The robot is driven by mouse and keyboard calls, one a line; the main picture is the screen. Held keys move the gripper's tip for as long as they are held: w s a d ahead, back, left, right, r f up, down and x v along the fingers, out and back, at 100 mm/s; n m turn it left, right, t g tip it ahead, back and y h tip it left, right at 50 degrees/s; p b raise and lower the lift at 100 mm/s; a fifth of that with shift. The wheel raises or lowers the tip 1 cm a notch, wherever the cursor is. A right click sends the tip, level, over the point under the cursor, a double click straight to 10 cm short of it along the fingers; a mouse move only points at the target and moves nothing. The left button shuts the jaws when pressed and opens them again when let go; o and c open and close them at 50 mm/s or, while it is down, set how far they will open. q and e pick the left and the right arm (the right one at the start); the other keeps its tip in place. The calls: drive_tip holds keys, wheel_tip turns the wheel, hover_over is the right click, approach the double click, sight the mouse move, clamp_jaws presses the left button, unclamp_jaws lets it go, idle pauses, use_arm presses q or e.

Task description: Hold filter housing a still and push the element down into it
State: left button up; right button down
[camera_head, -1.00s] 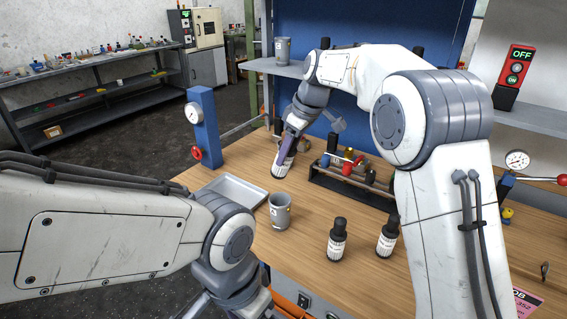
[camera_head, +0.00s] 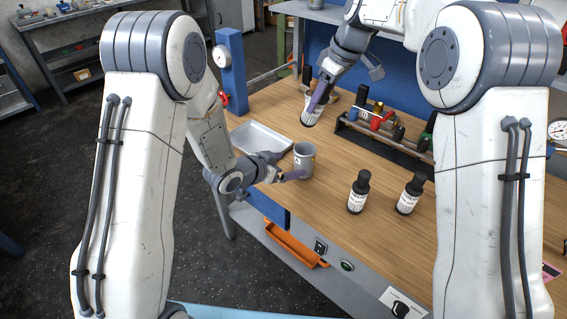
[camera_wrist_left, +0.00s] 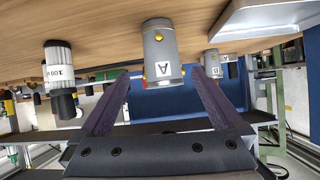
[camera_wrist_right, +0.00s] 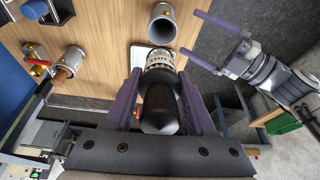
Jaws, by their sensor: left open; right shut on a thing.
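Filter housing a (camera_head: 304,163) is a grey cup standing upright on the bench, with its label A facing my left wrist camera (camera_wrist_left: 161,52). My left gripper (camera_head: 294,175) is open, its two purple fingers pointing at the housing from the near side. In the left wrist view the housing lies beyond and between the fingertips, apart from them. My right gripper (camera_head: 318,98) is shut on an element (camera_wrist_right: 159,62), a white ribbed cylinder with a black cap, held behind the housing. The housing's open mouth (camera_wrist_right: 163,25) shows in the right wrist view, beside the element. Whether the element touches the bench is unclear.
Two more black-capped elements (camera_head: 358,192) (camera_head: 409,194) stand right of the housing. A shallow tray (camera_head: 262,138) lies left of it. A tool rack (camera_head: 385,135) stands behind right. Another housing (camera_wrist_right: 71,62) holds a copper-coloured piece. The bench's front edge is near my left gripper.

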sight(310, 158)
use_arm(q)
drive_tip(key=shift+w+a+f+t+h, duration=0.2)
drive_tip(key=shift+a+f+t+h, duration=0.1)
drive_tip(key=shift+h, duration=0.3)
drive_tip(key=shift+w+d+f+h, duration=0.1)
drive_tip(key=shift+w+d+h, duration=0.1)
drive_tip(key=shift+w+h, duration=0.1)
drive_tip(key=x, duration=1.1)
drive_tip(key=shift+w+d+f, duration=0.1)
drive_tip(key=shift+w, duration=0.05)
clamp_jaws()
use_arm(e)
drive_tip(key=shift+w+a+f+n+g+h, duration=0.15)
drive_tip(key=shift+w+a+n+g+h, duration=0.15)
drive_tip(key=shift+a, duration=0.2)
drive_tip(key=shift+w+a+f+n+g+h, duration=0.2)
drive_tip(key=shift+w+a+g+h, duration=0.1)
drive_tip(key=shift+w+a+h, duration=0.15)
drive_tip(key=shift+w+a+f+g+h, duration=0.1)
drive_tip(key=shift+a+f+g+h, duration=0.15)
drive_tip(key=shift+h, duration=0.2)
drive_tip(key=shift+a+f+g+h, duration=0.1)
drive_tip(key=shift+g+h, duration=0.15)
drive_tip(key=shift+h, duration=0.25)
